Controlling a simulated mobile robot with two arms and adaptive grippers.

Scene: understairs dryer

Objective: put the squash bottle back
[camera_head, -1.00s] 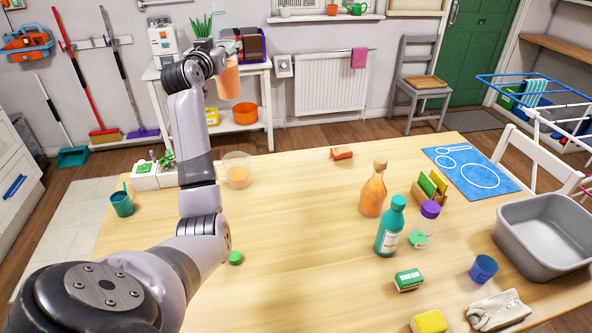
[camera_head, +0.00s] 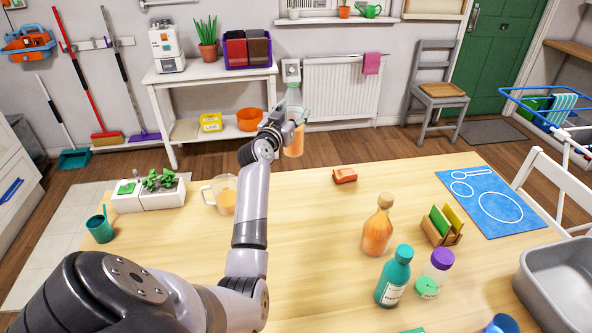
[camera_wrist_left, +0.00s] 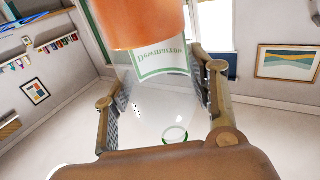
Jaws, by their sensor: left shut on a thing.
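The squash bottle (camera_head: 294,142) is clear above and orange in its lower part in the head view, and looks about upright. My left gripper (camera_head: 290,116) is shut on it and holds it up near the table's far edge, before the radiator. In the left wrist view the fingers (camera_wrist_left: 160,108) lie on both sides of the clear bottle wall. A white label with green edges (camera_wrist_left: 162,62), the orange contents (camera_wrist_left: 140,22) and a green ring (camera_wrist_left: 175,134) show there. My right gripper is not in view.
On the table (camera_head: 320,255) stand a jug (camera_head: 222,196) with orange liquid, a planter (camera_head: 150,193), a corked amber bottle (camera_head: 377,232) and a teal bottle (camera_head: 393,280). Behind, a white side table (camera_head: 190,85) holds a plant, a purple crate (camera_head: 246,48) and a white machine (camera_head: 166,48).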

